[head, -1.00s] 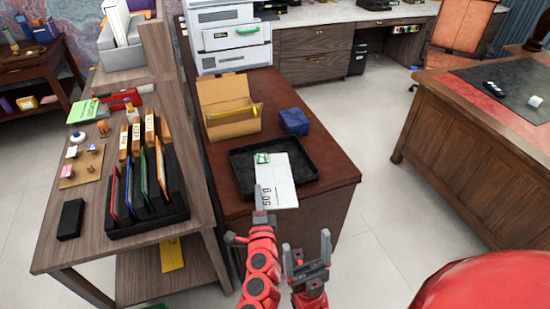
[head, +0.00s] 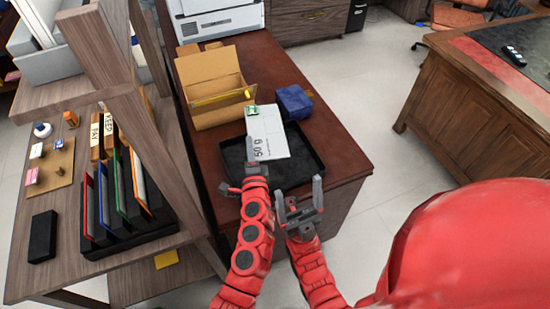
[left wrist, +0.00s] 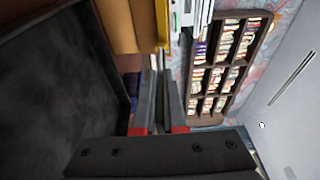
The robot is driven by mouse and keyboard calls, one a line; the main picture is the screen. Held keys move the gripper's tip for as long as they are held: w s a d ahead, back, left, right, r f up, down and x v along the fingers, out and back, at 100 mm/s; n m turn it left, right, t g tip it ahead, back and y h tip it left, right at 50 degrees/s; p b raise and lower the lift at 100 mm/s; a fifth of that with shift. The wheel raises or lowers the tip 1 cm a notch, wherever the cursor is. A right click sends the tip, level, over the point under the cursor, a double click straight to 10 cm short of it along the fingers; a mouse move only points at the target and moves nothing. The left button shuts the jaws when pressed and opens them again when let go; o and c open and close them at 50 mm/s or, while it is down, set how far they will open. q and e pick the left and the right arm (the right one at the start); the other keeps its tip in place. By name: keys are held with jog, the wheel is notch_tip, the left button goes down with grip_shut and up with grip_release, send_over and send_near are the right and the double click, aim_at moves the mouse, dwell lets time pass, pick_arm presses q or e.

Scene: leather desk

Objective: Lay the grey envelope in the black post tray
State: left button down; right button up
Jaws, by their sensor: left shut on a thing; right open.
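The pale grey envelope (head: 268,135), with a green stamp and "50 g" printed on it, shows over the black post tray (head: 305,165) in the head view. It covers the tray's middle and part of its back rim. My left gripper (head: 256,170) is shut on the envelope's near left end. My right gripper (head: 302,197) is open and empty, near the tray's front edge.
A cardboard box (head: 212,92) with a yellow strip stands behind the tray, with a blue box (head: 294,102) to its right. A wooden shelf unit (head: 105,60) with a folder rack (head: 125,215) stands at the left. The red-brown desk top (head: 335,150) is bare right of the tray.

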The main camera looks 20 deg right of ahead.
pick_arm(q)
notch_tip(320, 180, down, 5)
jog(key=b, duration=0.3)
jog(key=shift+r, duration=0.2)
jog(key=c, duration=0.9)
grip_release()
jog(key=shift+b+v, duration=1.75)
jog(key=shift+v, duration=6.9)
jog(key=shift+d, duration=0.1)
